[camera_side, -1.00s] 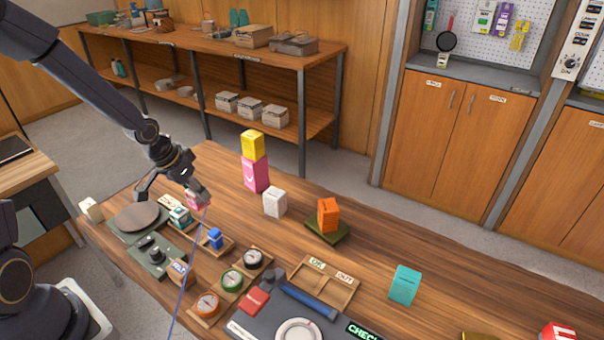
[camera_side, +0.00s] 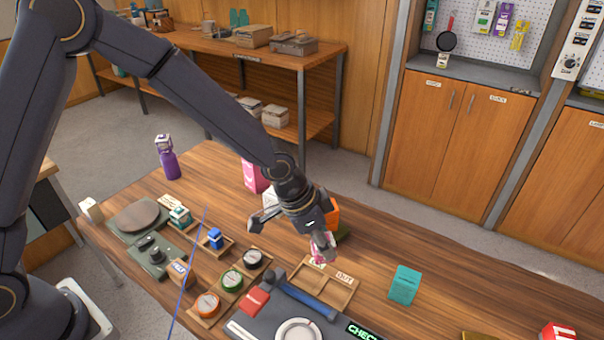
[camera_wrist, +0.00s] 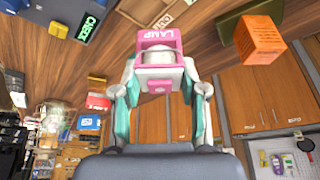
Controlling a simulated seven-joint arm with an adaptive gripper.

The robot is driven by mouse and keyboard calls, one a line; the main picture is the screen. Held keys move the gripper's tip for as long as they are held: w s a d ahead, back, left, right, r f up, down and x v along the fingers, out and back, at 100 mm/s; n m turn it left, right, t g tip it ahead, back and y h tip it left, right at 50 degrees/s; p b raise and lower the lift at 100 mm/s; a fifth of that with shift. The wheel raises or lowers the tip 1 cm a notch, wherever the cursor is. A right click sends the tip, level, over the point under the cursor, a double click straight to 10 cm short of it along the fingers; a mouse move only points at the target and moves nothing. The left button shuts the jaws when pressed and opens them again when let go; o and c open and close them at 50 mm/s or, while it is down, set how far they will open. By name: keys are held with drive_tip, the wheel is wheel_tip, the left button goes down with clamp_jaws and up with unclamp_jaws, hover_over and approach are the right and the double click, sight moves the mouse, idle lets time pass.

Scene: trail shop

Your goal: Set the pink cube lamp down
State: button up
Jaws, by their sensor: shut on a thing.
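The pink cube lamp (camera_wrist: 160,48), with LAMP on its top band, is held between the two fingers of my gripper (camera_wrist: 161,78) in the wrist view. In the side view only a small pink bit of the lamp (camera_side: 318,261) shows beneath my gripper (camera_side: 322,245). My gripper is shut on it, over the back left part of the wooden two-part tray (camera_side: 335,298). I cannot tell from this whether the lamp touches the tray. The tray's OUT label shows; its other label is hidden by my gripper.
An orange box (camera_side: 333,216) stands just behind my gripper, partly hidden. A purple bottle (camera_side: 167,160) and a pink box (camera_side: 254,176) stand farther back.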

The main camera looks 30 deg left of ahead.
drive_tip(key=w+d+f, duration=0.1)
drive_tip(key=w+f, duration=0.1)
drive_tip(key=w, duration=0.1)
drive_tip(key=w+d+f, duration=0.2)
drive_tip(key=w+f, duration=0.1)
drive_tip(key=w+d+f, duration=0.1)
drive_tip(key=w+f, duration=0.2)
drive_tip(key=w, duration=0.1)
drive_tip(key=shift+d+f, duration=0.2)
drive_tip(key=shift+f, duration=1.65)
drive_tip(key=shift+f, duration=0.15)
drive_tip(key=o, duration=1.2)
